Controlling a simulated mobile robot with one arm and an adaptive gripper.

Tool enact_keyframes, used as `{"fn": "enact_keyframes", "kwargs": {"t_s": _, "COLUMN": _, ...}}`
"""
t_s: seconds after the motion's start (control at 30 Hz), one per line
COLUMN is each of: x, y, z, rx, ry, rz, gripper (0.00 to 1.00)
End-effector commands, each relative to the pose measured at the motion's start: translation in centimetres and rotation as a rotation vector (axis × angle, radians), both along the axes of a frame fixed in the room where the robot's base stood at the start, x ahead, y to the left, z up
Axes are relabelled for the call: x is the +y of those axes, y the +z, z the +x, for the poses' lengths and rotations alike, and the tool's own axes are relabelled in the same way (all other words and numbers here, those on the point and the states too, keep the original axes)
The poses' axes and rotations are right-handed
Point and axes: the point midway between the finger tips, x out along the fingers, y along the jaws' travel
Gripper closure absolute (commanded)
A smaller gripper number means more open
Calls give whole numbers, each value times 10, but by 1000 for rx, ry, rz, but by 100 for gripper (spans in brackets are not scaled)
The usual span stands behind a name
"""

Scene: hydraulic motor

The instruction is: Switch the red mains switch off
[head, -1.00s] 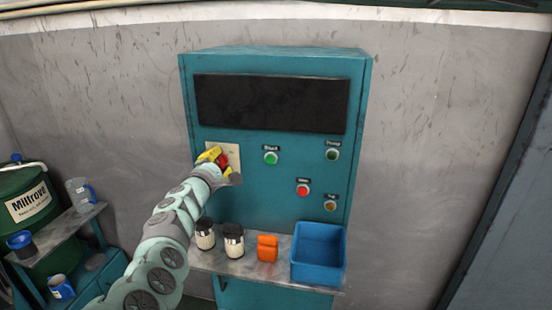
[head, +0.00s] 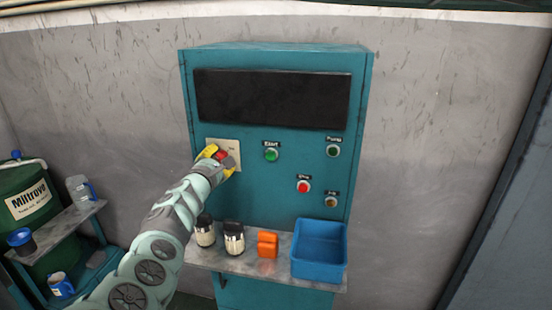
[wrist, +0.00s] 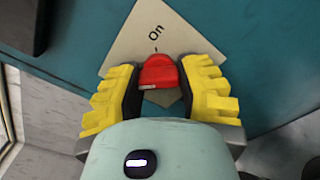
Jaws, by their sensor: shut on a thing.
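The red mains switch (wrist: 158,72) sits on a pale square plate (wrist: 127,48) on the teal cabinet. In the wrist view the plate reads "On", with a small tick just above the switch. My gripper (wrist: 160,84) has its yellow fingers on both sides of the switch and is shut on it. In the head view the switch (head: 222,155) is partly hidden by my gripper (head: 220,160), at the cabinet's left side.
The cabinet (head: 275,190) has a green start button (head: 271,154), a red button (head: 303,186) and other controls to the right. Below, a shelf (head: 215,261) holds two dark-lidded jars, an orange object (head: 267,244) and a blue bin (head: 318,250).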

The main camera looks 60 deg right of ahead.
Motion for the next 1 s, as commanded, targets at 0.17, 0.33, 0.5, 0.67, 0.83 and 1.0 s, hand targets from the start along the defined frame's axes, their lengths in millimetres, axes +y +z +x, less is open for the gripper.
{"fn": "enact_keyframes", "kwargs": {"t_s": 0.17, "x": 1, "y": -2, "z": 1, "rx": 2, "ry": 3, "rz": 2, "gripper": 99}}
{"fn": "enact_keyframes", "kwargs": {"t_s": 0.33, "x": 1, "y": -1, "z": 1, "rx": 1, "ry": 3, "rz": 3, "gripper": 47}}
{"fn": "enact_keyframes", "kwargs": {"t_s": 0.5, "x": 0, "y": -1, "z": 0, "rx": 1, "ry": 2, "rz": 2, "gripper": 31}}
{"fn": "enact_keyframes", "kwargs": {"t_s": 0.67, "x": 0, "y": -1, "z": 0, "rx": 1, "ry": 1, "rz": 1, "gripper": 31}}
{"fn": "enact_keyframes", "kwargs": {"t_s": 0.83, "x": 0, "y": -1, "z": 0, "rx": 0, "ry": 1, "rz": 1, "gripper": 31}}
{"fn": "enact_keyframes", "kwargs": {"t_s": 1.0, "x": 0, "y": 0, "z": 0, "rx": -25, "ry": 0, "rz": 12, "gripper": 31}}
